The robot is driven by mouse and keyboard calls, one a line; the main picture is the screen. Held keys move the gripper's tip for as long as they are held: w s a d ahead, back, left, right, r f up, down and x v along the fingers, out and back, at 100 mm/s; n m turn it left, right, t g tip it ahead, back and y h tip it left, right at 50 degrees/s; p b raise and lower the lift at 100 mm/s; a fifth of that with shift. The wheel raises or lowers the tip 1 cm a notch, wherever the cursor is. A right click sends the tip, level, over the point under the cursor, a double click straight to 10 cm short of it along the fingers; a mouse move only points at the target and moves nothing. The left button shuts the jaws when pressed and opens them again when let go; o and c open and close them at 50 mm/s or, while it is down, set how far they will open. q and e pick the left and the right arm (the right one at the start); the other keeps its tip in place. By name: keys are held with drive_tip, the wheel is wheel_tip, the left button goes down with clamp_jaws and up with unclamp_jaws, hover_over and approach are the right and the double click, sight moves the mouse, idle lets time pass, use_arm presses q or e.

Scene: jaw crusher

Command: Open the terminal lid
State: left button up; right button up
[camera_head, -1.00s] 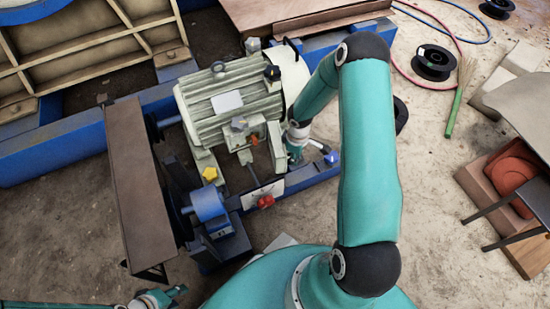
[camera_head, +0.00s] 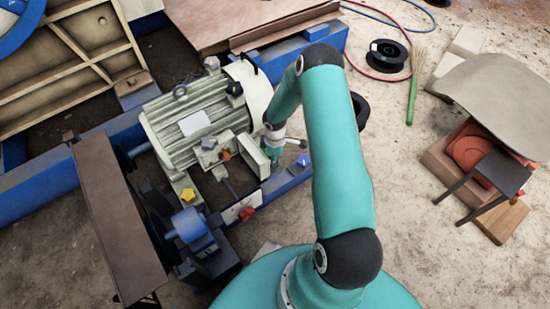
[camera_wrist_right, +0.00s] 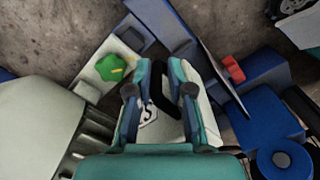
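The grey-green motor (camera_head: 195,125) carries a terminal box (camera_head: 217,150) on its near side, with a small orange part in it. A pale flat panel, which looks like the terminal lid (camera_head: 253,156), stands out from the box's right side, swung away from it. My right gripper (camera_head: 272,148) is just right of this panel in the head view. A pale panel (camera_wrist_right: 207,95) lies along the right finger; contact is unclear. My left gripper is out of view.
A yellow knob (camera_head: 188,195), a red knob (camera_head: 246,213) and a blue knob (camera_head: 303,160) stand around the motor's blue frame. A green knob (camera_wrist_right: 112,68) shows left of the fingers in the wrist view. A brown plate (camera_head: 115,215) stands to the left.

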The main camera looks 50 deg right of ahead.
drive_tip(key=o, duration=0.3)
drive_tip(key=shift+w+r, duration=0.1)
drive_tip(key=shift+w, duration=0.4)
drive_tip(key=r, duration=1.1)
drive_tip(key=shift+s+r, duration=0.25)
drive_tip(key=shift+r, duration=0.15)
drive_tip(key=shift+a, duration=0.15)
